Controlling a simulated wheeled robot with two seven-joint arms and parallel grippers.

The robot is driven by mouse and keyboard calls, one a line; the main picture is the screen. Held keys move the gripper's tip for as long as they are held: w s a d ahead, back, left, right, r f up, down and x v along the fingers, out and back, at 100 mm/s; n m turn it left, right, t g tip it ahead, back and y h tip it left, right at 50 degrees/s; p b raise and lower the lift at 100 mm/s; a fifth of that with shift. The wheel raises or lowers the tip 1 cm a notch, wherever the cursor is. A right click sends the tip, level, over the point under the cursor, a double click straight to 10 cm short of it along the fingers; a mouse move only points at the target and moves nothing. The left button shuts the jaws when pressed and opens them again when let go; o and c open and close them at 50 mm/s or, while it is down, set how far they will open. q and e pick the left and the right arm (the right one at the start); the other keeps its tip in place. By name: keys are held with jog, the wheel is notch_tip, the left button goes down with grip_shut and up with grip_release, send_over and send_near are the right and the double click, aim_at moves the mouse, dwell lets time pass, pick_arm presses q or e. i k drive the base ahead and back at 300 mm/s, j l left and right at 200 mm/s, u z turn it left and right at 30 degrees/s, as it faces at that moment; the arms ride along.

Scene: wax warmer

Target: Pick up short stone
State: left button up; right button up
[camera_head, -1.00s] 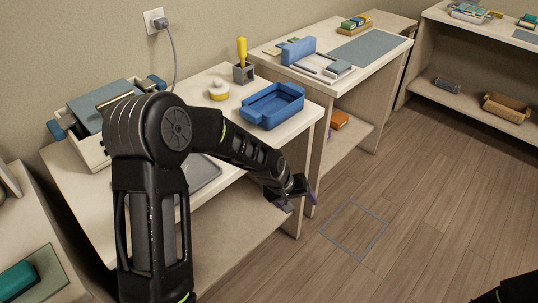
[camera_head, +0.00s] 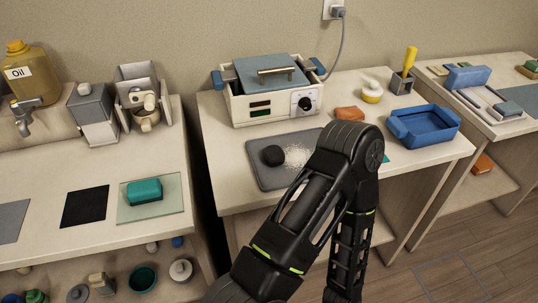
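No thing is plainly marked as the short stone, and I cannot tell which one it is. A short, round black piece (camera_head: 272,155) lies on a grey tray (camera_head: 262,178) beside white powder (camera_head: 297,156), in front of the wax warmer (camera_head: 265,93). A teal block (camera_head: 144,191) lies on a glass plate (camera_head: 165,205) on the left table. An orange block (camera_head: 348,113) lies right of the warmer. My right gripper is not in view.
A blue tray (camera_head: 424,126), a yellow-handled tool in a holder (camera_head: 402,82) and a round white-and-yellow container (camera_head: 372,92) stand at the right. An oil jug (camera_head: 27,72) stands far left. A gap separates the left and middle tables.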

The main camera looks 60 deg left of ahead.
aim_at(274, 156)
jog(key=u, duration=1.9)
jog(key=k+l+u, duration=0.2)
